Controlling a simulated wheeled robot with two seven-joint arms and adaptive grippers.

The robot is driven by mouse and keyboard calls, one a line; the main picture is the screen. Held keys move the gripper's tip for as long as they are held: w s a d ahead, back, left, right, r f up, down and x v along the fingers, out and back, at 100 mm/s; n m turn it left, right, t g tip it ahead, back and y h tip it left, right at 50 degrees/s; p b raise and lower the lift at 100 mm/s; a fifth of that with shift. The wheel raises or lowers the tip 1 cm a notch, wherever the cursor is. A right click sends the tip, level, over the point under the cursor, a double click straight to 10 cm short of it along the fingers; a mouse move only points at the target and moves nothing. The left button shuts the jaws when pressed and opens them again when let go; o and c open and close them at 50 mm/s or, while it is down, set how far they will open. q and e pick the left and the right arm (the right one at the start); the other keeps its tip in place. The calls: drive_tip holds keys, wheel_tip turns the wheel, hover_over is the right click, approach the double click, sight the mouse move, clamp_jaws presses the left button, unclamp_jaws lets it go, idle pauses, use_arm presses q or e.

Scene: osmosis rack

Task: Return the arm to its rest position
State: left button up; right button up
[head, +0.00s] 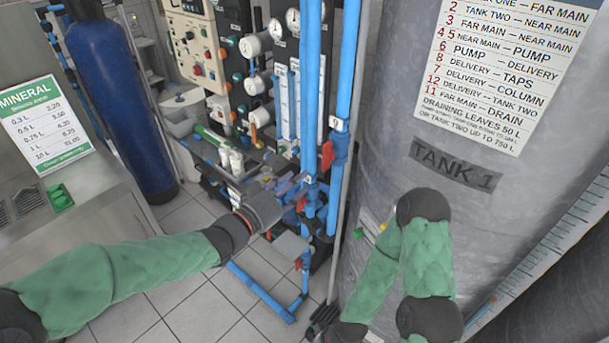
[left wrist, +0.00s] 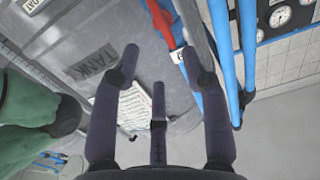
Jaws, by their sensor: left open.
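My left arm, in a green sleeve, reaches in from the left in the head view. Its gripper (head: 288,190) is in front of the blue vertical pipes, near the red valve handles. In the left wrist view the dark fingers of this gripper (left wrist: 161,56) are spread apart with nothing held between them. A red valve handle (left wrist: 160,18) on a blue pipe lies beyond the fingertips. My right arm is folded in front of the grey tank (head: 390,120) marked TANK 1. Its hand is low at the bottom edge, and its finger state is unclear.
Blue pipes (head: 311,90) with a red valve handle (head: 327,155) stand left of the tank. A gauge panel (head: 258,85) and a dark blue cylinder (head: 120,110) are behind. A metal counter (head: 40,200) with a MINERAL price sign (head: 45,125) is at left. Tiled floor shows below.

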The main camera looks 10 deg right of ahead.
use_arm(q)
drive_tip(key=shift+s+a, duration=0.2)
idle(0.4)
drive_tip(key=s+a+f+n+g+y+b, duration=0.1)
drive_tip(key=a+f+n+y, duration=0.25)
drive_tip(key=f, duration=0.75)
drive_tip(key=a+f+n+g+y+b, duration=0.15)
drive_tip(key=a+f, duration=0.25)
drive_tip(key=f, duration=0.7)
drive_tip(key=s+a+f+n+y+b, duration=0.1)
drive_tip(key=a+f+n+y, duration=0.2)
drive_tip(key=f, duration=0.8)
drive_tip(key=s+a+f+n+g+y+b, duration=0.1)
drive_tip(key=s+a+f+n+g, duration=0.1)
drive_tip(key=s+f, duration=0.9)
drive_tip(key=s+a+f+n+g+y+b, duration=0.1)
drive_tip(key=s+a+f+g, duration=0.4)
drive_tip(key=s+f, duration=0.5)
drive_tip(key=shift+s+f+n+g+b, duration=0.35)
drive_tip(key=shift+f+n+g+b, duration=0.2)
drive_tip(key=shift+n+b, duration=0.25)
drive_tip(key=shift+a, duration=0.1)
